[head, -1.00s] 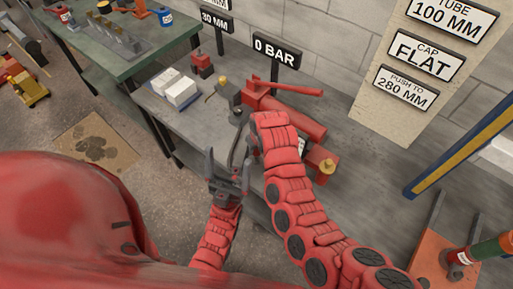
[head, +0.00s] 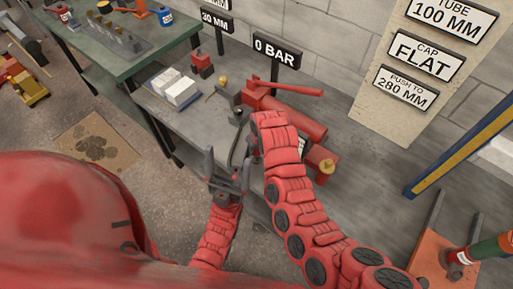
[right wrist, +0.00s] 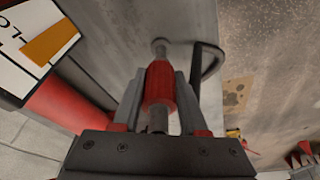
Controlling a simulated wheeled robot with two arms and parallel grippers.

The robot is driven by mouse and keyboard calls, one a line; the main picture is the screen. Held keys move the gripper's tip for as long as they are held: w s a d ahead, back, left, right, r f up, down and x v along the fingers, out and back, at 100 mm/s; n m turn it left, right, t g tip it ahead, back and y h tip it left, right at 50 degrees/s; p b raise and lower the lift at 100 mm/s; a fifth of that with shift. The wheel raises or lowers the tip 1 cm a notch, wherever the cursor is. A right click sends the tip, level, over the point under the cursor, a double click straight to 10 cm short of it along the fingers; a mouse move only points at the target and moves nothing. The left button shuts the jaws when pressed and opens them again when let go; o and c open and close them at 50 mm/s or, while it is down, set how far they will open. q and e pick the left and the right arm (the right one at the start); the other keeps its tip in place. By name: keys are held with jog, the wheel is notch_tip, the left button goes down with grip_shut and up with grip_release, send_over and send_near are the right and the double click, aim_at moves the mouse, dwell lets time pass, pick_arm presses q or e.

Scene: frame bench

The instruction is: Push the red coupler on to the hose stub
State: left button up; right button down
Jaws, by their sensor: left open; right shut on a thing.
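In the right wrist view my right gripper (right wrist: 160,104) is shut on the red coupler (right wrist: 159,82), a short red cylinder between its two grey fingers. A grey round-ended piece (right wrist: 160,47) stands in line at the coupler's far end; I cannot tell whether it is the hose stub or whether the coupler sits over it. In the head view my right gripper (head: 254,142) is mostly hidden by its arm, and the coupler cannot be made out. My left gripper (head: 228,168) is open, fingers upward, just left of it, near a dark curved hose (head: 236,140).
The grey bench (head: 190,122) carries a red pump-like body (head: 295,123) with a lever, a gold-topped fitting (head: 222,81) and white blocks (head: 176,88). A "0 BAR" sign (head: 276,52) stands behind.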

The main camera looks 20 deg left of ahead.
jog(key=shift+f+b, duration=1)
jog(key=shift+f, duration=1)
jog(key=shift+c, duration=1.8)
grip_release()
jog(key=b+v, duration=0.1)
jog(key=v, duration=0.7)
jog(key=shift+r+b, duration=0.35)
jog(key=p, duration=0.4)
send_near(258, 149)
jog(key=shift+s+d+r, duration=0.1)
jog(key=shift+d+r, duration=0.2)
jog(key=shift+r, duration=0.25)
jog(key=shift+s+f, duration=0.1)
